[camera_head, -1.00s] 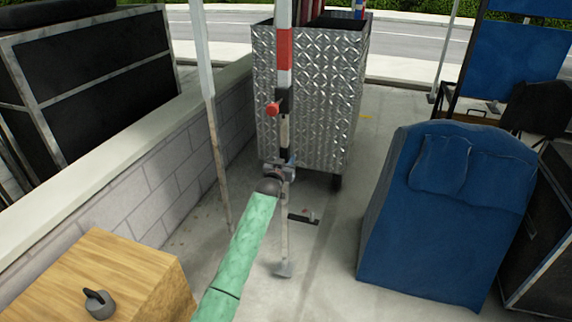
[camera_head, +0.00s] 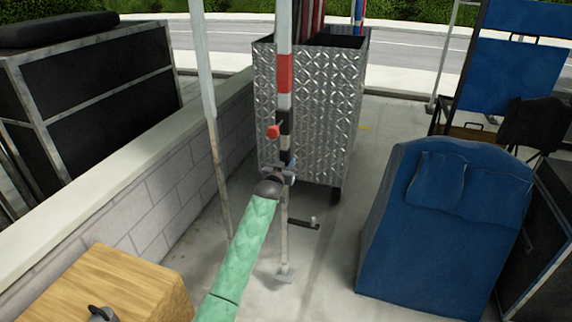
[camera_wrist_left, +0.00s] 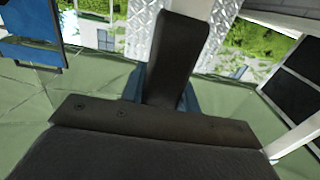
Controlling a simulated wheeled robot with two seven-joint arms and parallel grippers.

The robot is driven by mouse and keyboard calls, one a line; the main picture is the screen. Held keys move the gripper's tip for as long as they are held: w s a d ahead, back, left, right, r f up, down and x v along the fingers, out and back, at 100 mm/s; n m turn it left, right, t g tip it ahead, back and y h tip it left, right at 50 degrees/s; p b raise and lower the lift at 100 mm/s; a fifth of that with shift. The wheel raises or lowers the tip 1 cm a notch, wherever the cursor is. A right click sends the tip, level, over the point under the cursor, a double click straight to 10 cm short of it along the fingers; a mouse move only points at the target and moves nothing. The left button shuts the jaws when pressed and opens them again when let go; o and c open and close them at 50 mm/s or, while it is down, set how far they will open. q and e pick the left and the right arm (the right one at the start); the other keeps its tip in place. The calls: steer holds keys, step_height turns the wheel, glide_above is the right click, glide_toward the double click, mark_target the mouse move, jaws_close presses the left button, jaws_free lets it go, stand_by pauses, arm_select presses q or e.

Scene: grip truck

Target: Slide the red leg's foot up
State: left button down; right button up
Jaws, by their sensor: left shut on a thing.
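The red leg (camera_head: 285,72) stands upright in the middle of the head view, with a red band, a red knob (camera_head: 273,132) and black and white bands. Its thin lower part runs down to a flat grey foot (camera_head: 285,276), close to the pavement; I cannot tell if they touch. My left gripper (camera_head: 284,174), at the end of a green-sleeved arm, is shut on the leg below the knob. The left wrist view shows a dark finger (camera_wrist_left: 175,60), but the grip itself is hidden. My right gripper is not in view.
A pale pole (camera_head: 213,130) stands left of the leg, by a low block wall (camera_head: 165,200). A metal-plated cart (camera_head: 325,110) is behind. A black bar (camera_head: 303,224) is near the foot. A blue-covered block (camera_head: 430,240) stands right, a wooden box (camera_head: 110,285) front left.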

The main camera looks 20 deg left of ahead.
arm_select(q)
steer(key=shift+w+r, duration=0.1)
steer(key=shift+r, duration=0.4)
steer(key=c, duration=1.2)
jaws_free()
steer(key=shift+o, duration=0.8)
steer(key=shift+f, duration=0.15)
steer(key=shift+f, duration=0.1)
steer(key=shift+s, duration=0.3)
steer(key=s+b, duration=0.1)
steer(key=s, duration=0.6)
steer(key=shift+s+a, duration=0.15)
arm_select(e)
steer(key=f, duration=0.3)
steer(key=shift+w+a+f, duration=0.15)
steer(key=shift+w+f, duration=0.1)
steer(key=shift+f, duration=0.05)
